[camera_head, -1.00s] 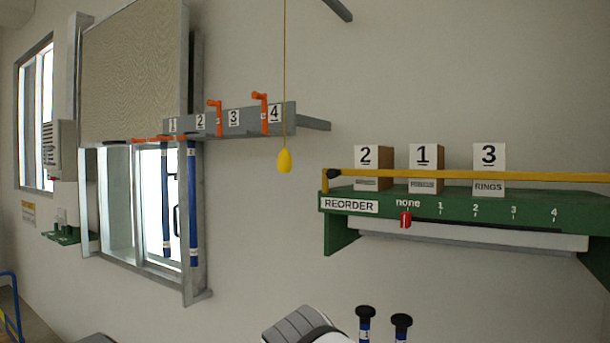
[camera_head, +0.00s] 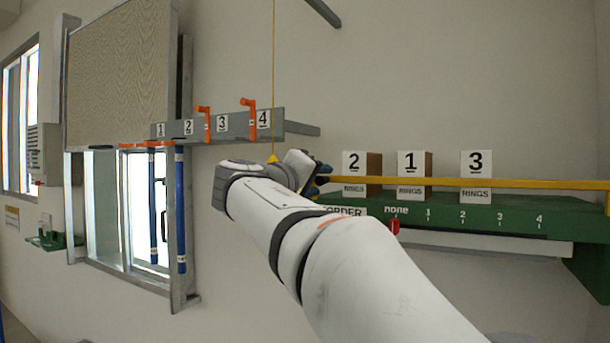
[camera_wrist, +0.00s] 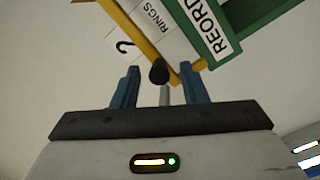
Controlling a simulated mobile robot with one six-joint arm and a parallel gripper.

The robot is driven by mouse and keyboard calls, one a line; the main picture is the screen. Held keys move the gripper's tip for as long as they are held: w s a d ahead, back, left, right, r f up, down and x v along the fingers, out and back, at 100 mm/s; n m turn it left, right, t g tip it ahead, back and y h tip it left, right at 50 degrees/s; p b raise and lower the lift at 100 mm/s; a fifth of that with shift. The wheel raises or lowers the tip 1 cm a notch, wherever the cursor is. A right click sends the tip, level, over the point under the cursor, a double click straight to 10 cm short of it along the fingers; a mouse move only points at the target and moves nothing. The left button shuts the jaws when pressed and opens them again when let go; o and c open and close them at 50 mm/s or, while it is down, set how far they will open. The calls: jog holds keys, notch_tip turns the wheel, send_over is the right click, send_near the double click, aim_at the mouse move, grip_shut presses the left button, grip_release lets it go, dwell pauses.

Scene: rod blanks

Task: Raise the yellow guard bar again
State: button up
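The yellow guard bar (camera_head: 450,183) lies level across the front of the numbered boxes above the green shelf (camera_head: 470,206). Its black end knob shows in the wrist view (camera_wrist: 158,72), with part of the yellow bar (camera_wrist: 132,30) beyond it. My gripper (camera_head: 320,178) is at the bar's left end in the head view, where my arm hides the knob. In the wrist view its two blue fingers (camera_wrist: 160,86) are spread, one on each side of the knob, with gaps between. I cannot tell how deep the knob sits between them.
Boxes marked 2 (camera_head: 354,163), 1 (camera_head: 408,163) and 3 (camera_head: 476,163) stand behind the bar. A red slider (camera_head: 394,226) sits at "none". A grey numbered rail (camera_head: 232,127) is at left.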

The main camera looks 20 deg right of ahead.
jog(key=shift+p+x, duration=0.35)
jog(key=shift+x, duration=1.15)
jog(key=shift+c, duration=0.2)
jog(key=c, duration=0.7)
jog(key=shift+d+y, duration=0.1)
jog(key=shift+y, duration=0.2)
jog(key=o, duration=0.7)
jog(key=shift+w, duration=0.1)
jog(key=shift+o, duration=0.2)
